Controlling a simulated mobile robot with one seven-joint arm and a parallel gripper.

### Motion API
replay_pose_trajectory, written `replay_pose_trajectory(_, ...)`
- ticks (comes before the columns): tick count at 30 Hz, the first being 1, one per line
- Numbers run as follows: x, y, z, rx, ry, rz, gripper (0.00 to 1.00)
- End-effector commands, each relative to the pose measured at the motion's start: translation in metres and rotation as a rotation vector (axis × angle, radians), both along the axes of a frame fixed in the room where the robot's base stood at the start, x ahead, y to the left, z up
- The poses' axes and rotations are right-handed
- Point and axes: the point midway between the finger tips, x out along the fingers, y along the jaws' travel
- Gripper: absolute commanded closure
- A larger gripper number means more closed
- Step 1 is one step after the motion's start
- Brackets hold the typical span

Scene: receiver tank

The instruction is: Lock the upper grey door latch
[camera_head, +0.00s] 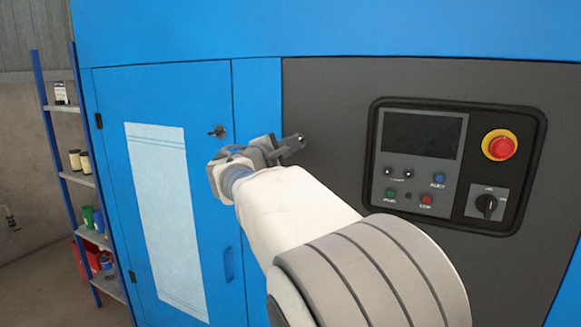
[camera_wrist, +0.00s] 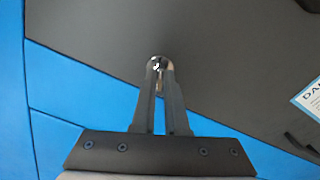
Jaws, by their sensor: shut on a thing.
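The grey door (camera_head: 330,90) is the dark panel to the right of the blue door in the head view. My gripper (camera_head: 297,142) reaches to its left edge. In the wrist view, my gripper (camera_wrist: 160,70) has its two fingertips close together on the upper grey door latch (camera_wrist: 156,62), a small round metal piece with a bright face. The fingers are shut on it, with a narrow gap between them further back. In the head view the latch is hidden by my gripper. How far the latch is turned cannot be told.
The blue door (camera_head: 105,100) has its own small latch (camera_head: 217,131) just left of my gripper. A control panel (camera_head: 450,160) with a red emergency button (camera_head: 499,145) is to the right. A shelf (camera_head: 75,178) with containers stands far left. A label (camera_wrist: 309,95) shows in the wrist view.

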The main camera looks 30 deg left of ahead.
Motion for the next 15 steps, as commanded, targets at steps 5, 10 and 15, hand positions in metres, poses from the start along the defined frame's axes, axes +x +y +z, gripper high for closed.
replay_pose_trajectory(5,0.0004,-0.0005,-0.007,0.152,-0.002,-0.001,1.0)
replay_pose_trajectory(10,0.0002,-0.0002,-0.0059,0.267,-0.002,0.0,1.0)
replay_pose_trajectory(15,0.0001,-0.0001,-0.0045,0.348,-0.002,0.0,1.0)
